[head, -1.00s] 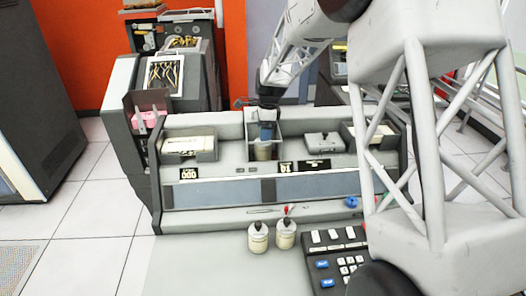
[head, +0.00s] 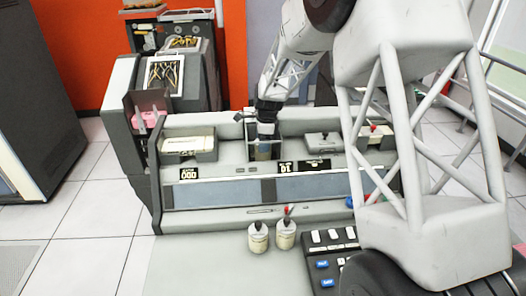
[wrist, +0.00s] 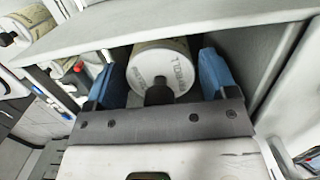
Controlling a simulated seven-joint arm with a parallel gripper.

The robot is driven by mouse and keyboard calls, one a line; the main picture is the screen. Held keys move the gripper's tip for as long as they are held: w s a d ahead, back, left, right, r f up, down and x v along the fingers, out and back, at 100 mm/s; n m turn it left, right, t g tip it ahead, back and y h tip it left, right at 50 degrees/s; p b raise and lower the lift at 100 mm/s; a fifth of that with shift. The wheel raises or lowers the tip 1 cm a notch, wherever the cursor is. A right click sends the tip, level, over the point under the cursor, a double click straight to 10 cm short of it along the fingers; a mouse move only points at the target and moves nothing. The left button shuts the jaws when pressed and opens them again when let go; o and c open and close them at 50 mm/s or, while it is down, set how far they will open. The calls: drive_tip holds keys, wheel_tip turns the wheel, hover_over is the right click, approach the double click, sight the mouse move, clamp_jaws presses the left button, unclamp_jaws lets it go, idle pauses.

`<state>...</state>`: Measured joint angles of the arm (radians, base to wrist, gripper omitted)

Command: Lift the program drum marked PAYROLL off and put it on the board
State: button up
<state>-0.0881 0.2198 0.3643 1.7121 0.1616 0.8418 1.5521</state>
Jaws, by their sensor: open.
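The program drum marked PAYROLL (wrist: 163,66) is cream with a white end cap and a dark knob; its lettering is upside down in the wrist view. It stands in the central recess of the grey machine, where a little of it shows in the head view (head: 263,153). My gripper (wrist: 158,85) is open, with one blue finger on each side of the drum and visible gaps beside it. In the head view my gripper (head: 265,142) reaches down into the recess. I cannot tell for certain which surface is the board.
Two similar drums, one with a dark knob (head: 258,238) and one with a red knob (head: 286,236), stand on the pale surface (head: 195,265) before the machine (head: 230,218). A keypad (head: 325,255) sits to their right. The recess walls are close around my fingers.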

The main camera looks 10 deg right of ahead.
drive_tip(key=shift+c, duration=0.4)
drive_tip(key=c, duration=0.8)
drive_tip(key=shift+r, duration=5.05)
drive_tip(key=shift+r, duration=0.2)
drive_tip(key=shift+r, duration=7)
